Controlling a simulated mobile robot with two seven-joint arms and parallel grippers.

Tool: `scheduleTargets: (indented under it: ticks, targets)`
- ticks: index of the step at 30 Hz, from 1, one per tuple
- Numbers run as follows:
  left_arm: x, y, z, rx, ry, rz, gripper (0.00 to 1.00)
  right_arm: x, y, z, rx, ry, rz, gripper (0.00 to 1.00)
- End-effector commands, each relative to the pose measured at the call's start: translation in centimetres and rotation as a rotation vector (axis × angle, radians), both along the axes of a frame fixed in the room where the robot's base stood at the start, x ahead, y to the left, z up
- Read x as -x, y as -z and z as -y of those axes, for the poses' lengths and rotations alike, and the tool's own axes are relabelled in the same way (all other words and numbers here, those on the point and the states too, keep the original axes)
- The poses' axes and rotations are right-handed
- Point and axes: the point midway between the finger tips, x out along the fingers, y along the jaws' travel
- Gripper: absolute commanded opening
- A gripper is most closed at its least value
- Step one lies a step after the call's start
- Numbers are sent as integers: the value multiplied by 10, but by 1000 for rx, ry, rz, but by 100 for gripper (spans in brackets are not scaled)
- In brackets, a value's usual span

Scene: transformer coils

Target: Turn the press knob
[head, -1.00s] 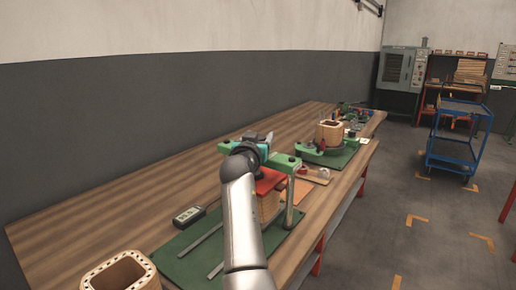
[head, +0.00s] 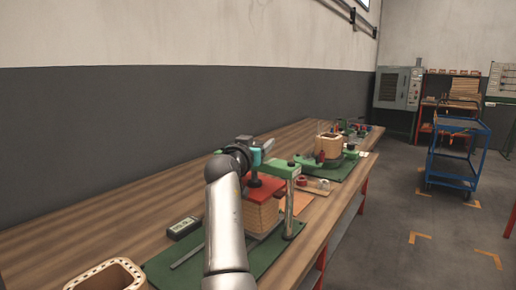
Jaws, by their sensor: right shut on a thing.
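The press stands on a green mat (head: 273,252) on the workbench. Its green crossbar (head: 298,167) rests on a metal post (head: 289,209), and a red plate (head: 266,188) lies on a wooden-looking coil block (head: 261,214) below. My right gripper (head: 263,149) is at the top of the press, above the red plate, and is shut on the press knob. The knob itself is mostly hidden by the gripper and wrist. The left end of the press is behind my right arm. My left gripper is out of view.
A dark meter (head: 184,228) lies left of my arm. A hollow coil former (head: 106,277) stands at the near left. Another coil fixture (head: 329,147) stands farther along the bench. A blue trolley (head: 456,155) is on the floor at right.

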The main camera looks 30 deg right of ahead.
Motion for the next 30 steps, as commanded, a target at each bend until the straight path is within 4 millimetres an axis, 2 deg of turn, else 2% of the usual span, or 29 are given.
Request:
scheduleTargets:
  ticks: [14,15,22,30]
  targets:
    - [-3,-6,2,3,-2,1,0,1,-2,0,0,8,5,8]
    - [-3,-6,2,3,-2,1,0,1,-2,0,0,8,5,68]
    - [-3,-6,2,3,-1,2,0,1,-1,0,0,9,3,94]
    - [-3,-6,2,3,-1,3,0,1,0,0,0,9,1,94]
